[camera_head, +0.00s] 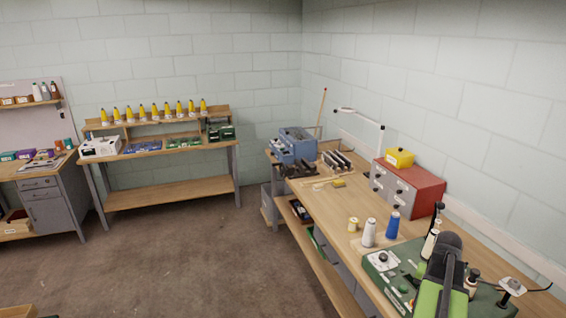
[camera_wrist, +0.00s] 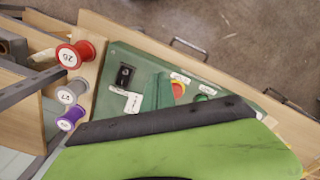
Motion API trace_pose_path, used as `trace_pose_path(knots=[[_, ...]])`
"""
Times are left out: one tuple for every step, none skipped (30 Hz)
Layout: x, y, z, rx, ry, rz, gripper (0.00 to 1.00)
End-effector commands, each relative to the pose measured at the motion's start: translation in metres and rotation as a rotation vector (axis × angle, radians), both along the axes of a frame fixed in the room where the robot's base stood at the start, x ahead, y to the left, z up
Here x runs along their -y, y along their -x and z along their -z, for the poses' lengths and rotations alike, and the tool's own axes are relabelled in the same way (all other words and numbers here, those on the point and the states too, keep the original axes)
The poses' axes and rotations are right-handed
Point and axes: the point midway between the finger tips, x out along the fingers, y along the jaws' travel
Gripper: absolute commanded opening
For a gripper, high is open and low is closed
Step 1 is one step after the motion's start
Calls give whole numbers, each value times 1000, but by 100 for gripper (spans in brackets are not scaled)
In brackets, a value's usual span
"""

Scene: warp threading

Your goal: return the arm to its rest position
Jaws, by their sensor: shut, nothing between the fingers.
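My gripper (camera_head: 448,262), with green and black parts, is at the lower right in the head view, above the green machine (camera_head: 382,262) on the workbench. It is shut, with nothing seen held in it. In the wrist view a large green part of mine with a black edge fills the bottom and hides part of the machine (camera_wrist: 140,68). The wrist view also shows the machine's black switch (camera_wrist: 124,75), red button (camera_wrist: 178,90) and green button (camera_wrist: 203,97).
A red cabinet (camera_head: 408,188) and blue device (camera_head: 297,145) stand farther back on the bench (camera_head: 330,205). The floor (camera_head: 180,255) to the left is open.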

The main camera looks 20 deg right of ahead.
Motion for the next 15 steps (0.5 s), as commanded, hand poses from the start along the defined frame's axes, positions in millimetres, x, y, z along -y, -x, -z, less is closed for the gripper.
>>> trace_pose_path(knots=[[-30, -33, 10, 1, 0, -76, 0], [-50, -51, 13, 1, 0, -121, 0], [-78, -74, 17, 0, 0, -182, 0], [-100, -90, 20, 0, 0, -228, 0], [-123, -104, 22, 0, 0, -273, 0], [-154, -121, 26, 0, 1, -333, 0], [-177, -132, 29, 0, 1, -379, 0], [-202, -142, 32, 0, 1, -425, 0], [-235, -154, 36, 0, 1, -487, 0], [-260, -161, 38, 1, 1, -533, 0], [-286, -167, 41, 1, 1, -580, 0], [-319, -172, 45, 1, 1, -641, 0], [-343, -175, 47, 1, 1, -684, 0], [-366, -176, 49, 1, 1, -725, 0], [-393, -176, 52, 1, 1, -776, 0]])
